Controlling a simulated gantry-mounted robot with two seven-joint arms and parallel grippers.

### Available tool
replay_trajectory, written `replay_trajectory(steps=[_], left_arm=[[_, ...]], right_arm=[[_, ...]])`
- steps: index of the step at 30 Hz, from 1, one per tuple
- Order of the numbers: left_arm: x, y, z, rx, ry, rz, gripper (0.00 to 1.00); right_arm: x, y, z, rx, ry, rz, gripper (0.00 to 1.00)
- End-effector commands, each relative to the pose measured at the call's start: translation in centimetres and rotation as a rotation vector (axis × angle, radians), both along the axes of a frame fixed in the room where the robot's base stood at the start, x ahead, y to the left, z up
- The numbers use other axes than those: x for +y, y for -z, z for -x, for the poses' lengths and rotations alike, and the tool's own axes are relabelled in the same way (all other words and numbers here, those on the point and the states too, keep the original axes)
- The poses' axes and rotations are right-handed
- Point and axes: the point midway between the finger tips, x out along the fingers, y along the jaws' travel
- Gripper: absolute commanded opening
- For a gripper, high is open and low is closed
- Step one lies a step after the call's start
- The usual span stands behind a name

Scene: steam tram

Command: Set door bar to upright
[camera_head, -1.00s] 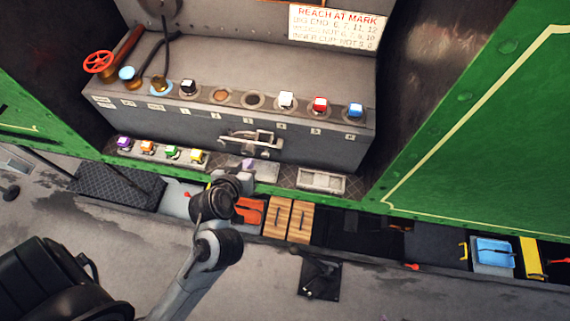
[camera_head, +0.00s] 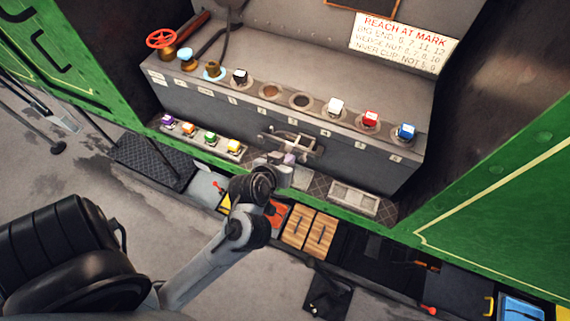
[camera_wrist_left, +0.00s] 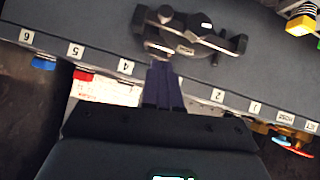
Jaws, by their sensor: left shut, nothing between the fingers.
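The door bar (camera_head: 292,143) is a metal bar on a bracket on the front face of the grey box (camera_head: 225,125). It lies roughly level along the face, not upright. In the left wrist view the bar (camera_wrist_left: 205,32) crosses the top middle, with a dark knob at its side. My left gripper (camera_head: 284,163) is just below and in front of the bar. In the left wrist view its dark fingers (camera_wrist_left: 163,72) are together and empty, with the tips close to one end of the bar assembly. I cannot tell whether they touch it. My right gripper is out of view.
Coloured blocks such as the red one (camera_head: 370,119) stand along the top edge of the box. Several smaller ones, including a green one (camera_head: 210,138), sit on the ledge below. Wooden lids (camera_head: 310,231) lie below the gripper. A black seat (camera_head: 75,260) stands at lower left.

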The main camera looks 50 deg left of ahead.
Motion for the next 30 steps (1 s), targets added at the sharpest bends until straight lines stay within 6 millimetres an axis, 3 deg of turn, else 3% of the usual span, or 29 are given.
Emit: replay_trajectory(steps=[1,11,19,30], left_arm=[[0.3,1.0,-0.8,-0.001,-0.001,-0.003,0.00],[1.8,4.5,-5.3,0.000,-0.002,-0.001,0.00],[1.4,7.3,-5.7,0.002,-0.001,0.001,0.00],[1.4,7.8,-5.8,0.000,-0.001,0.001,0.00]], right_arm=[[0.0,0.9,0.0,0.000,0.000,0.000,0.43],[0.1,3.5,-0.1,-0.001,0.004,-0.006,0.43],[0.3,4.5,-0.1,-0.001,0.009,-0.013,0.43],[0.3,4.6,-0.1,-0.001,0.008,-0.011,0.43]])
